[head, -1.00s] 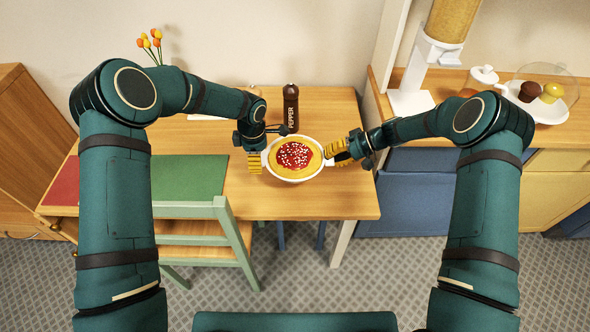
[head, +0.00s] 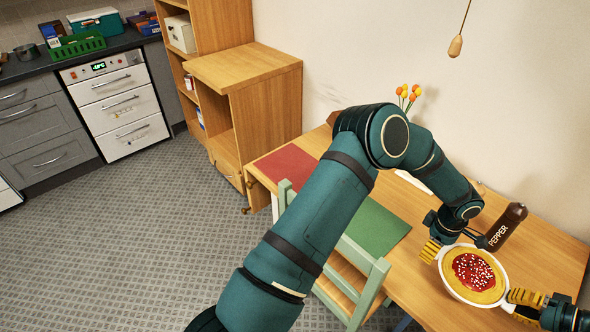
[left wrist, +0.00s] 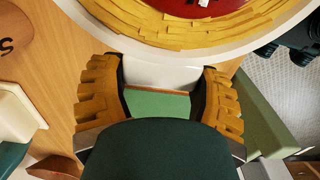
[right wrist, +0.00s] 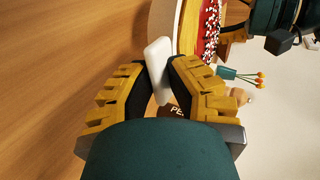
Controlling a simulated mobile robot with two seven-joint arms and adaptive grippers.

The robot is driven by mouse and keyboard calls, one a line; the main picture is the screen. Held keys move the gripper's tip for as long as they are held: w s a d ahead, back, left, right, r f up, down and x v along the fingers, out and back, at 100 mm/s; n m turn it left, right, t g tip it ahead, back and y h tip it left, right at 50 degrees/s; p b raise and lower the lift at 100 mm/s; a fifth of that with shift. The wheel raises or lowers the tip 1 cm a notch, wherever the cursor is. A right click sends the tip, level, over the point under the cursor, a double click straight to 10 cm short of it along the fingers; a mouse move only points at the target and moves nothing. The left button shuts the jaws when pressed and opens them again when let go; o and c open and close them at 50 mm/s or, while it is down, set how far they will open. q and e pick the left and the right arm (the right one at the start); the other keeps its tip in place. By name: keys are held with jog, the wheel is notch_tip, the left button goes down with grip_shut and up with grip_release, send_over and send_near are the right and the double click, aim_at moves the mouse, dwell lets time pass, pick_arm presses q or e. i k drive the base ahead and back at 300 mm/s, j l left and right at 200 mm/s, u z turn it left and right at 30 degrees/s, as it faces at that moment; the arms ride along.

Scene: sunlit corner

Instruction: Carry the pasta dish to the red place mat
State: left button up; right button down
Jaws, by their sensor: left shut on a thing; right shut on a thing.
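The pasta dish (head: 474,272) is a white round dish with two handles, filled with yellow pasta and red sauce with white bits. It is at the right of the head view, over the wooden table. My left gripper (head: 431,250) is shut on its left handle, which shows between the fingers in the left wrist view (left wrist: 160,76). My right gripper (head: 523,300) is shut on the opposite handle, white between the fingers in the right wrist view (right wrist: 158,68). I cannot tell whether the dish touches the table. The red place mat (head: 286,164) lies bare at the table's left end.
A green mat (head: 372,222) lies between the red mat and the dish. A pepper mill (head: 507,226) stands just behind the dish. A green chair (head: 352,285) is at the table's front edge. Orange and yellow flowers (head: 407,95) stand at the back. A wooden cabinet (head: 265,115) adjoins the left end.

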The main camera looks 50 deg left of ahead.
aim_at(296, 170)
jog(key=j, duration=1.65)
jog(key=k+j, duration=0.1)
jog(key=j, duration=1.6)
